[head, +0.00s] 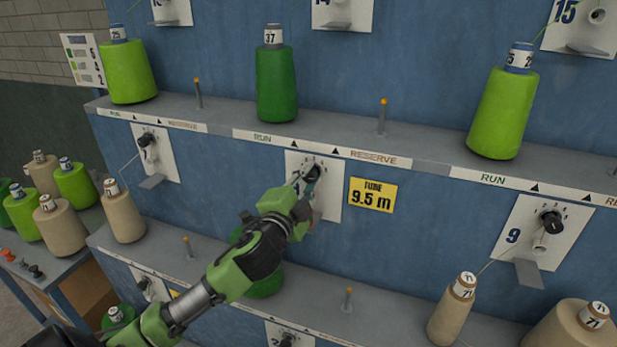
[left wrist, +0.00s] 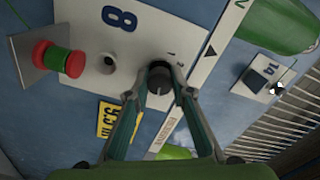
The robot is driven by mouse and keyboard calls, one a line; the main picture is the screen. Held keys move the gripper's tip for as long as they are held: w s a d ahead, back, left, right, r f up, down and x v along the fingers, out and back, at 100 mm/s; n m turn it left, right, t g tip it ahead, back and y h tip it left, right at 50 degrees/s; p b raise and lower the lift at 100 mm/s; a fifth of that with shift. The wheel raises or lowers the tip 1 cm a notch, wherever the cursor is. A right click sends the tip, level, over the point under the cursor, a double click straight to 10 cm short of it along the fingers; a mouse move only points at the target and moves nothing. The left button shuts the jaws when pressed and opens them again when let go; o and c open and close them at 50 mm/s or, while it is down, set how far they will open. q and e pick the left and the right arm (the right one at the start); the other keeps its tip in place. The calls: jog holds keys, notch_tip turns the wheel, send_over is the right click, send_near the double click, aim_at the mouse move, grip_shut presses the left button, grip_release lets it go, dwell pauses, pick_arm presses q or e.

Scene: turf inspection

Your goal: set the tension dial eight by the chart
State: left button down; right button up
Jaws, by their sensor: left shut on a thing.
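The black tension dial eight (head: 313,170) sits at the top of a white plate (head: 330,200) on the blue panel. My left gripper (head: 308,187) is shut on this dial, seen with a finger on each side in the left wrist view (left wrist: 160,80). The plate's big 8 (left wrist: 119,17) shows there, with small scale numbers beside the dial. I cannot read the pointer's setting clearly. The chart (head: 83,60) hangs at the far left with coloured rows and numbers, too small to read surely. My right gripper is not in view.
A dark green cone (head: 276,85) marked 37 stands on the shelf above. A yellow sign (head: 373,195) reads TUBE 9.5 m. Dial nine (head: 552,222) is to the right. Several cones stand on a left bench.

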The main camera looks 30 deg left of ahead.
pick_arm(q)
jog(key=c, duration=1.8)
grip_release()
jog(key=shift+o, duration=0.2)
jog(key=v, duration=1.2)
